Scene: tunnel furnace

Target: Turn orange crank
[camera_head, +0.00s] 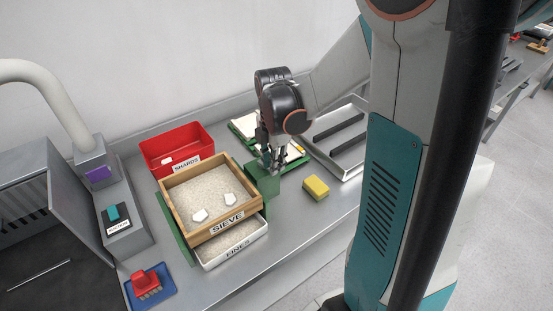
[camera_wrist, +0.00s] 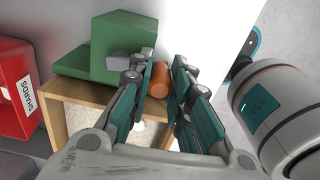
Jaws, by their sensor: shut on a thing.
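The orange crank handle (camera_wrist: 160,80) shows in the wrist view as a short orange cylinder between my fingers. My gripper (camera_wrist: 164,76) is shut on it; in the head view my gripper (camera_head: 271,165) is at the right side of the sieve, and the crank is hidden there. A green housing (camera_wrist: 108,45) stands beside the crank; it also shows in the head view (camera_head: 262,186). The wooden sieve (camera_head: 194,239), labelled SIEVE, holds sand and white shards. A white tray (camera_head: 240,258) labelled FINES sits under it with sand inside.
A red SHARDS bin (camera_head: 173,141) stands behind the sieve. A yellow sponge (camera_head: 316,188) lies right of the gripper. A metal tray (camera_head: 349,153) and a green-edged board (camera_head: 243,124) are behind. A red brush (camera_head: 147,284) lies front left, near a grey switch box (camera_head: 118,226).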

